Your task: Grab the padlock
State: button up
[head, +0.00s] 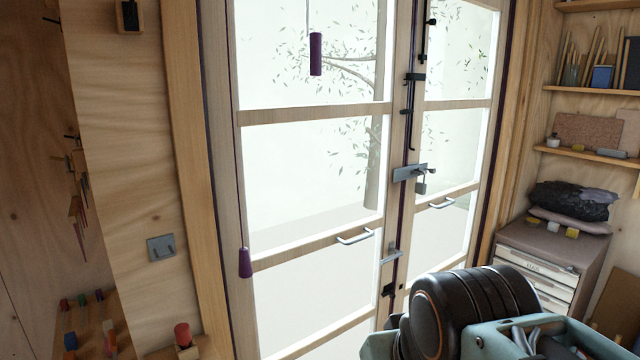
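A small grey padlock (421,187) hangs from a grey hasp (410,173) where the two glazed door leaves meet. It hangs upright on the right leaf's side, just above that leaf's handle. It is small in the head view, so I cannot tell whether its shackle is closed. Black and teal parts of my arm fill the bottom right, below and to the right of the padlock. My gripper's fingers do not show, and nothing of mine touches the padlock.
The glazed double door (310,225) carries a left handle (355,237), a right handle (442,203) and a black vertical bolt (411,110). Purple cord pulls (316,54) hang before the glass. A drawer cabinet (535,262) with dark bags (572,201) stands right, beneath shelves (590,157).

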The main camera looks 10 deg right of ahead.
aim_at(420, 188)
jog(key=i+l+u, duration=0.25)
jog(key=l+u, duration=0.3)
jog(key=i+l+u, duration=0.1)
jog(key=l, duration=0.3)
jog(key=i+l, duration=0.1)
jog(key=l, duration=0.3)
jog(key=i+l+u, duration=0.15)
jog(key=l, duration=0.65)
jog(key=i+u, duration=0.05)
